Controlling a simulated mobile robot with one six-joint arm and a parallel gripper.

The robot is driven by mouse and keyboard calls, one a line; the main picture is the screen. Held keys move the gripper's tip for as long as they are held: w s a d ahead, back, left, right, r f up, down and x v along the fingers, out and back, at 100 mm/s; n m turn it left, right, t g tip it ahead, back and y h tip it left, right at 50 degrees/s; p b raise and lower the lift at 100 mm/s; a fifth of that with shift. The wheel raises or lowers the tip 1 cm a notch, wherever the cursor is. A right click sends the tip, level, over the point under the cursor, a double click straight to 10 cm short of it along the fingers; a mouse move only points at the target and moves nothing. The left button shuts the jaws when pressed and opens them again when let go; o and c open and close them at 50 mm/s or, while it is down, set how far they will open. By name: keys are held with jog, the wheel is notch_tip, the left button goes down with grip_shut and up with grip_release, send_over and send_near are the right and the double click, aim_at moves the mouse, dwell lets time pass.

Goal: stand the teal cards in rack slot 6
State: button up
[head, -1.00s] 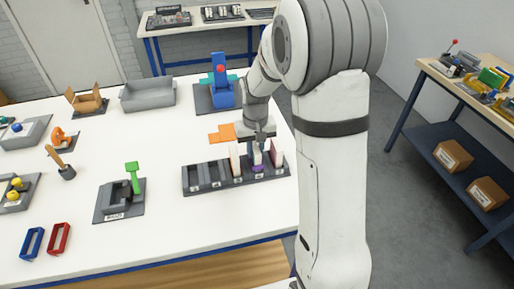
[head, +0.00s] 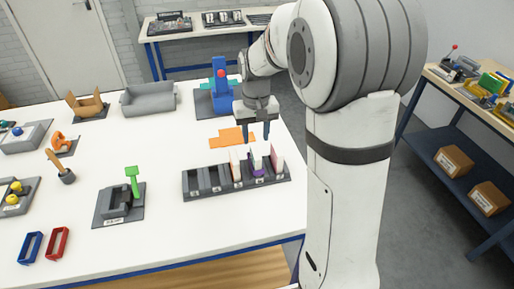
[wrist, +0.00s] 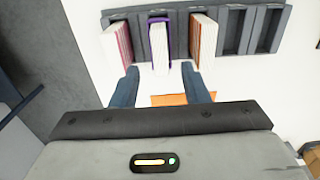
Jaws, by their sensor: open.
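The dark grey rack (head: 219,188) stands on the white table, and also shows in the wrist view (wrist: 283,35). Its slots to the left in the head view are empty. Those to the right hold a cream stack (head: 234,160), a white-and-purple one (head: 256,161) and a pink-red-edged one (head: 277,158). The slot labels are too small to read. My gripper (head: 257,139) is open and empty, above and just behind the purple stack. Its fingers also show in the wrist view (wrist: 160,71).
An orange flat cross-like piece (head: 228,138) lies behind the rack. A grey bin (head: 148,100) and a cardboard box (head: 87,105) stand at the back. The table's front middle is clear.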

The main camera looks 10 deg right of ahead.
jog(key=s+r+t, duration=0.1)
jog(key=s+r, duration=0.6)
jog(key=s, duration=0.3)
jog(key=s+f+t, duration=0.2)
jog(key=s, duration=1)
jog(key=shift+d, duration=0.2)
